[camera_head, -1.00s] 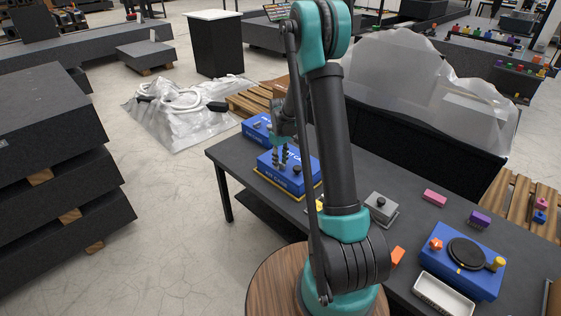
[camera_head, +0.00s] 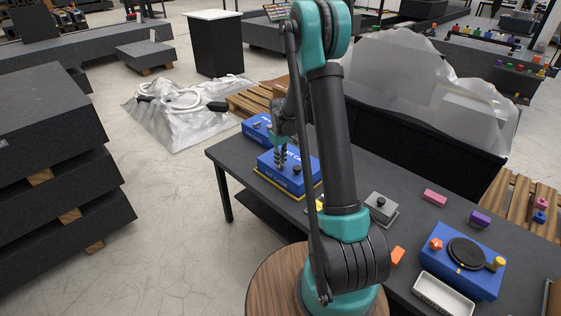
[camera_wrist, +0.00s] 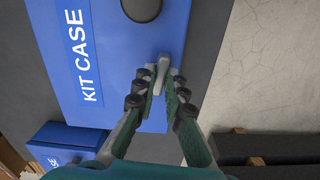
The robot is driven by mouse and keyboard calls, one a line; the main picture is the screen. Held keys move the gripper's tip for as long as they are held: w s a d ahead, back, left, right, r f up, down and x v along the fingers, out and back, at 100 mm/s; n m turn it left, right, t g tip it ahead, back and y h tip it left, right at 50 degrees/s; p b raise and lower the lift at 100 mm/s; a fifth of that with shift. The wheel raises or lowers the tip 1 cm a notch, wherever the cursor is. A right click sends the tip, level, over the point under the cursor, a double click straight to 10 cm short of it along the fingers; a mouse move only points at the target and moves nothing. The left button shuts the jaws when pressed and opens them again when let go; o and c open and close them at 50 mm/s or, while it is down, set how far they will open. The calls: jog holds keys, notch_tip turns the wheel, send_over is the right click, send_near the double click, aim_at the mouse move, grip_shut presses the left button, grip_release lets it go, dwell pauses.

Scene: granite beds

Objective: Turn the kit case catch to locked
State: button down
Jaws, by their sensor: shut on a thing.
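The blue kit case (camera_head: 300,172) with white lettering sits near the far left end of the dark table, and its top also fills much of the wrist view (camera_wrist: 100,50). A grey catch (camera_wrist: 162,62) shows near the case's edge in the wrist view, between my fingertips. My gripper (camera_wrist: 159,82) points down at the case and is shut on the catch. In the head view my gripper (camera_head: 281,158) stands over the case top, and the catch is too small to tell there. A dark round knob (camera_wrist: 142,8) is on the case lid.
A second blue case (camera_head: 256,128) stands just beyond. A grey block with a black knob (camera_head: 381,206), a pink block (camera_head: 434,197), a purple block (camera_head: 480,219), a white tray (camera_head: 443,295) and a blue box with a black disc (camera_head: 465,255) lie along the table (camera_head: 228,158).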

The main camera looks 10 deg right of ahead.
jog(key=m, duration=0.8)
jog(key=shift+m, duration=0.4)
jog(key=m, duration=0.3)
jog(key=shift+m, duration=2.3)
jog(key=c, duration=1.6)
grip_release()
